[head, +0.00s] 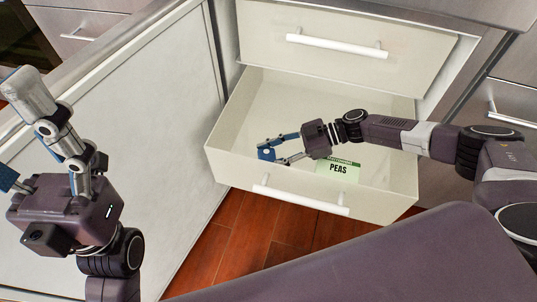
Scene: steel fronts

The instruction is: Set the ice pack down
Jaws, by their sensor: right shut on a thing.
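My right gripper (268,153) reaches from the right into an open cream drawer (228,135). Its fingers point left and are shut on a small blue thing at their tips, most likely the ice pack (266,153). Little of it shows between the fingers, and I cannot tell whether it touches the drawer floor. My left gripper (14,135) is at the left edge, outside the drawer, with its fingers spread and empty. One of its fingers is partly cut off by the frame.
A green packet marked PEAS (338,170) is in the drawer, near the front wall, below my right wrist. A closed drawer (350,38) with a white handle is above. A white panel (140,130) stands left of the drawer. The drawer's back left part looks bare.

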